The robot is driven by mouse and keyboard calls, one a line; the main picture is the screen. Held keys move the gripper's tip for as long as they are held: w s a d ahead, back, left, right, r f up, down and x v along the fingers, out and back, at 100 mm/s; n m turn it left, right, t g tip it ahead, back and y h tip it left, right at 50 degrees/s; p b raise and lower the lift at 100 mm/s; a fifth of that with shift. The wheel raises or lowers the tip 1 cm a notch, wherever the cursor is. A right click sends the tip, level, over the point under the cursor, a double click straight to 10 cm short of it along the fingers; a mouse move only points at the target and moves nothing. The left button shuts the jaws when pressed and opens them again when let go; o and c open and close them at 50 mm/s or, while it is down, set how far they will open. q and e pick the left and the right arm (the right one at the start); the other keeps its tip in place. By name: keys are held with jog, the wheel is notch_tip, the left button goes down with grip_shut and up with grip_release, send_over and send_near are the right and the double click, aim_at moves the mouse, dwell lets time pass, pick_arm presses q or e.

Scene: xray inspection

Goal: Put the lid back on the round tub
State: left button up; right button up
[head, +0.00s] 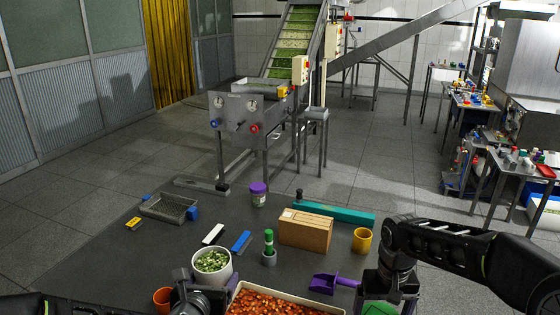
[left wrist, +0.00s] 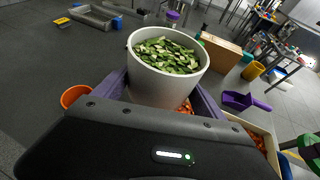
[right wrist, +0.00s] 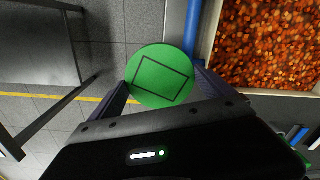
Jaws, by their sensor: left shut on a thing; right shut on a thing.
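The round tub (head: 224,276) is white and open, filled with chopped green pieces. It stands upright at the near left of the dark table. In the left wrist view the tub (left wrist: 160,88) sits between the fingers of my left gripper (left wrist: 160,100), which is shut on it. The round green lid (right wrist: 160,76), marked with a dark square outline, is between the fingers of my right gripper (right wrist: 163,88), which is shut on it. In the head view the lid (head: 380,308) shows at the bottom edge, apart from the tub and to its right.
A tray of orange pieces (head: 287,300) lies between the two grippers. A purple scoop (head: 326,283), yellow cup (head: 362,240), cardboard box (head: 305,230) and green-topped bottle (head: 269,243) stand beyond. An orange cup (head: 162,299) is left of the tub.

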pick_arm(q)
jog(key=s+d+f+m+g+h, duration=0.1)
jog(key=s+d+f+m+h, duration=0.1)
jog(key=d, duration=0.3)
jog(key=s+d+f+m+g+h, duration=0.1)
jog(key=s+d+f+m+h, duration=0.1)
jog(key=d+f+m+h, duration=0.1)
jog(key=s+d+f+m+g+h, duration=0.1)
jog(key=s+d+f+m+h, duration=0.1)
jog(key=d, duration=0.5)
jog(key=shift+s+d+f+m+h, duration=0.15)
jog(key=shift+f+m+h, duration=0.1)
jog(key=shift+f+h, duration=0.2)
jog(key=shift+s+d+f+m+h, duration=0.1)
jog(key=shift+f+m+h, duration=0.15)
jog(key=shift+f+h, duration=0.2)
pick_arm(e)
jog(key=a+r, duration=0.5)
jog(key=a, duration=0.6)
jog(key=s+a+r+n, duration=0.1)
jog(key=a+r, duration=0.4)
jog(key=a, duration=0.7)
jog(key=shift+a+r+n, duration=0.15)
jog(key=shift+n, duration=0.15)
jog(key=shift+s, duration=0.1)
jog(key=shift+f, duration=2.05)
